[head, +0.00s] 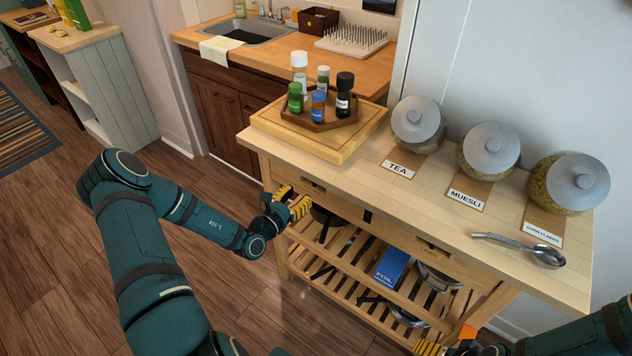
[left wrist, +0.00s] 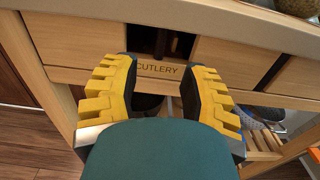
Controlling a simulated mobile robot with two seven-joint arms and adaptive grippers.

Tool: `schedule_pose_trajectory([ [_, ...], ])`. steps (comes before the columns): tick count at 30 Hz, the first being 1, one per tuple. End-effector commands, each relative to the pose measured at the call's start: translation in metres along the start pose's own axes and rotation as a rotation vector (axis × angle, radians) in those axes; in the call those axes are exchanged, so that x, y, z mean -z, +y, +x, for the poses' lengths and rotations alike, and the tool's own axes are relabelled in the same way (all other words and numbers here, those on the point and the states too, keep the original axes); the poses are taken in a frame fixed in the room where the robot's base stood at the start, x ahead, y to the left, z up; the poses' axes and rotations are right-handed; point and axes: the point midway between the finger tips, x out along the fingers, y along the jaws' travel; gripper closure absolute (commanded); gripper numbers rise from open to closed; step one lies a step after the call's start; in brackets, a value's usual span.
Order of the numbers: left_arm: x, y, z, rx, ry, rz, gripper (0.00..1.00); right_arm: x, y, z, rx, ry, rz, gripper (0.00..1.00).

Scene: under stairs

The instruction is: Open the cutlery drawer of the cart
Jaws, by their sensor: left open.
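The wooden cart (head: 470,235) stands on the right in the head view, with drawer fronts under its top. In the left wrist view the cutlery drawer (left wrist: 80,47) has a "CUTLERY" label (left wrist: 157,70) below a dark notch in its front. The drawer looks shut. My left gripper (head: 297,204) is at the left part of the cart's front. Its two yellow fingers (left wrist: 158,88) are apart, either side of the label, with nothing between them; contact with the front cannot be told. My right gripper (head: 430,347) is partly cut off at the bottom edge.
On the cart top are a board (head: 335,150) with a tray of bottles, labelled jars (head: 488,150) and a ladle (head: 540,256). The slatted shelves below hold pans and a blue foil box (head: 390,268). A sink counter (head: 290,55) stands behind.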

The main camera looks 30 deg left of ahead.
Motion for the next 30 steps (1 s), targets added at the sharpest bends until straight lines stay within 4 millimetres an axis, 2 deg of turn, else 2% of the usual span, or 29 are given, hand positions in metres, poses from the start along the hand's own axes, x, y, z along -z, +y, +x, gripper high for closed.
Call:
schedule_pose_trajectory([
  [6,0.001,-0.001,0.043,0.002,-0.002,0.001,0.56,0.000,0.003,0.008,0.000,0.003,0.000,0.21],
  [12,0.001,-0.001,0.070,0.003,-0.001,0.001,0.56,0.001,0.005,0.012,0.000,0.005,-0.001,0.21],
  [18,0.001,-0.001,0.081,0.002,0.001,0.001,0.56,0.002,0.005,0.014,-0.001,0.007,-0.001,0.21],
  [26,0.000,-0.001,0.082,0.003,0.001,0.000,0.56,0.002,0.005,0.014,-0.001,0.007,-0.001,0.21],
  [27,0.000,-0.001,0.082,0.003,0.001,0.000,0.61,0.002,0.005,0.014,-0.001,0.007,-0.001,0.21],
  [29,0.000,-0.001,0.082,0.003,0.001,0.000,0.82,0.002,0.005,0.014,-0.001,0.007,-0.001,0.21],
  [30,0.000,-0.001,0.082,0.003,0.001,0.000,0.96,0.002,0.005,0.014,-0.001,0.007,-0.001,0.21],
])
